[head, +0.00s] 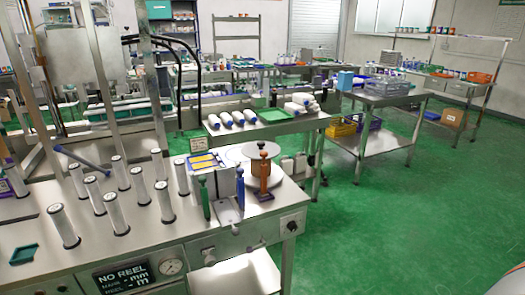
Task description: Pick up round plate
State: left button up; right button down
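A pale grey round plate (238,153) shows at the right end of the steel machine bench, lying flat. A brown-orange handled post (264,176) stands in front of it and hides part of it. Another pale round surface (279,182) shows around the post's foot; I cannot tell whether it is part of the same plate. Neither of my grippers is in view, and nothing is seen touching the plate.
Green (204,197) and blue (239,187) handled posts stand left of the brown-orange one. Several white rolls (118,211) stand on the steel bench (150,240). A side table holds white rolls and a green tray (271,115). The green floor (400,220) at right is clear.

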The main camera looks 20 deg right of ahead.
aim_at(252, 150)
jog(key=i+l+z, duration=0.25)
jog(key=l+z, duration=0.25)
jog(key=i+l+z, duration=0.2)
jog(key=z, duration=0.2)
jog(key=i+l+z, duration=0.2)
jog(key=z, duration=0.2)
jog(key=i+l+z, duration=0.25)
jog(key=z, duration=0.15)
jog(key=i+l+z, duration=0.25)
jog(key=i+z, duration=0.7)
jog(key=i, duration=0.2)
jog(key=i+u, duration=0.25)
jog(key=u, duration=0.15)
jog(key=i+u, duration=0.3)
jog(key=u, duration=0.15)
jog(key=i+l+u, duration=0.2)
jog(key=u, duration=0.2)
